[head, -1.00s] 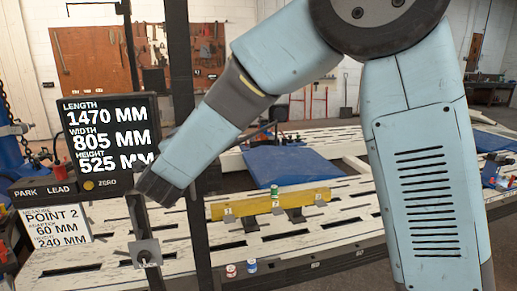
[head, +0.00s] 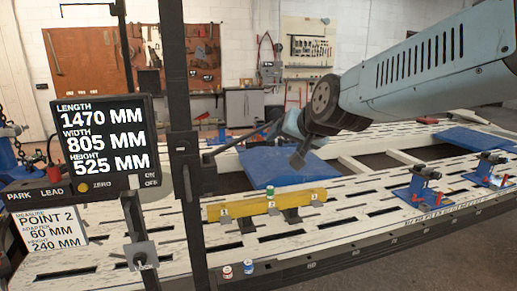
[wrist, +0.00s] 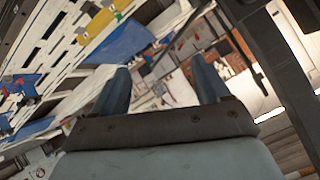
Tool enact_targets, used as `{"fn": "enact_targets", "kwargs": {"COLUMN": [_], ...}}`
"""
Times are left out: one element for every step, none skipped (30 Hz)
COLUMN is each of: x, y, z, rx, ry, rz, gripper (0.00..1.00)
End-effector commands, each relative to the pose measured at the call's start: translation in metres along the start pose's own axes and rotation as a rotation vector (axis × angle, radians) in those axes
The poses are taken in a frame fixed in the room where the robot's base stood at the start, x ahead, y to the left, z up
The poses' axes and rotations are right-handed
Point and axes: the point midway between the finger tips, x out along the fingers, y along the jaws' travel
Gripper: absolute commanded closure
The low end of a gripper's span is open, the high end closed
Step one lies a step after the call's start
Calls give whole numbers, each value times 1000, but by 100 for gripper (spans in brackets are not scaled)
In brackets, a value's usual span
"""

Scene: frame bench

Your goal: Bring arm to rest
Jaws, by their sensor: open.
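My arm comes in from the right in the head view, bent at a dark round joint. My gripper (head: 298,157) is at its far end, small and partly hidden behind the arm, above the blue pad (head: 262,168) on the bench. In the wrist view my gripper (wrist: 161,88) shows two separated fingers with nothing between them. The slatted white frame bench (head: 130,215) lies below. A yellow bar (head: 247,207) with numbered marks lies on it, and a small green can (head: 271,193) stands at the bar.
A black post (head: 186,165) rises at left centre, beside a display (head: 105,140) reading 1470, 805 and 525 mm. A red can (head: 227,271) and a blue can (head: 249,266) stand near the bench's front edge. Blue clamps (head: 420,188) sit at right.

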Motion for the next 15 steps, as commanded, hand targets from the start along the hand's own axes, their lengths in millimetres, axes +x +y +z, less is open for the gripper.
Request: {"fn": "enact_targets", "kwargs": {"x": [-16,-25,-36,-45,-54,-66,-76,-84,-96,-104,-112,-121,-127,-133,-139], "y": [19,30,44,54,65,78,88,98,110,117,125,133,139,144,149], "z": [6,11,18,24,30,38,45,52,60,66,73,80,85,90,95], "rx": [-28,-46,-70,-86,-101,-121,-133,-146,-159,-167,-176,-183,-188,-192,-196], "ry": [-28,-49,-80,-104,-128,-159,-185,-209,-240,-262,-284,-310,-328,-344,-362], "rz": [38,60,90,113,137,168,191,213,242,261,280,301,316,328,343], "gripper": [24,24,24,24,24,24,24,24,24,24,24,24,24,24,24]}}
